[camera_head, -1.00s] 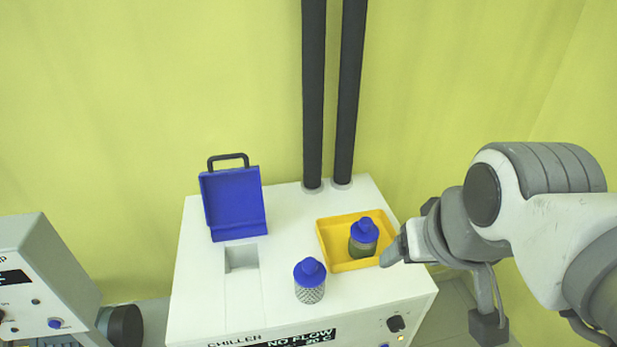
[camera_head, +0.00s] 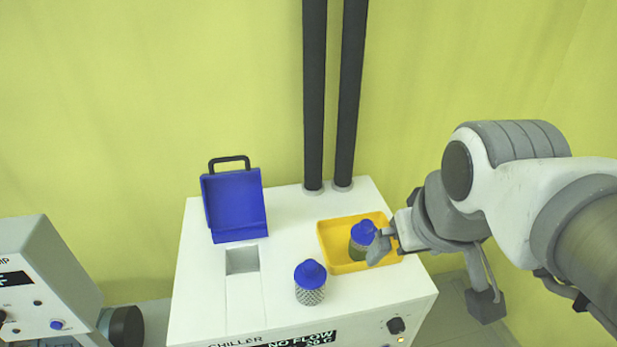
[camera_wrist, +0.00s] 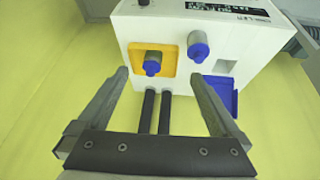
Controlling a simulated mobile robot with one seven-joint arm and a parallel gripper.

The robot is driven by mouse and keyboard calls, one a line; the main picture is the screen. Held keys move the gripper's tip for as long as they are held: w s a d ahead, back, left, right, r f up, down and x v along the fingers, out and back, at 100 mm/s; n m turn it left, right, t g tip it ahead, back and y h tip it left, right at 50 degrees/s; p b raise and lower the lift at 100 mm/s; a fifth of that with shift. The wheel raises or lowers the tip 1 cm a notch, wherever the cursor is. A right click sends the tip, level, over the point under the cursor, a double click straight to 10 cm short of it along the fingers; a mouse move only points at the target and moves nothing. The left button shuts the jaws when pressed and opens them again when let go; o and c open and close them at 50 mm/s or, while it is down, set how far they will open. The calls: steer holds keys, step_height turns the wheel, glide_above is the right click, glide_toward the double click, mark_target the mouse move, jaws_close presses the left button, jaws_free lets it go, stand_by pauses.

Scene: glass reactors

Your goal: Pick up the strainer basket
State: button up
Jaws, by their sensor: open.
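Two blue-capped basket-like pieces stand on the white chiller. One has a pale mesh body (camera_head: 311,287) and stands on the bare top near the front; its blue cap shows in the wrist view (camera_wrist: 199,50). The other has a dark greenish body (camera_head: 358,249) and stands in a yellow tray (camera_head: 332,259); its cap shows in the wrist view (camera_wrist: 152,67). My gripper (camera_head: 379,249) is open and empty, over the tray's right part, beside the dark piece. In the wrist view its fingers (camera_wrist: 160,78) are wide apart.
The chiller's blue lid (camera_head: 235,203) stands open behind a square opening (camera_head: 242,260). Two black vertical pipes (camera_head: 313,100) rise behind the tray. A grey-white device (camera_head: 40,280) is at the far left. The chiller's front left top is clear.

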steer(key=w+a+n+g+p, duration=0.2)
steer(key=w+a+n+g, duration=0.1)
steer(key=w+a+n, duration=0.4)
steer(key=n+g+p, duration=0.2)
steer(key=n, duration=0.7)
glide_above(311, 265)
steer(key=a, duration=0.1)
step_height(311, 265, down, 5)
step_height(311, 265, down, 12)
steer(key=shift+w+a+r, duration=0.1)
steer(key=shift+w, duration=0.05)
steer(key=f, duration=0.2)
steer(key=d+f+p, duration=0.1)
steer(key=f, duration=0.1)
steer(key=shift+f, duration=0.8)
jaws_close()
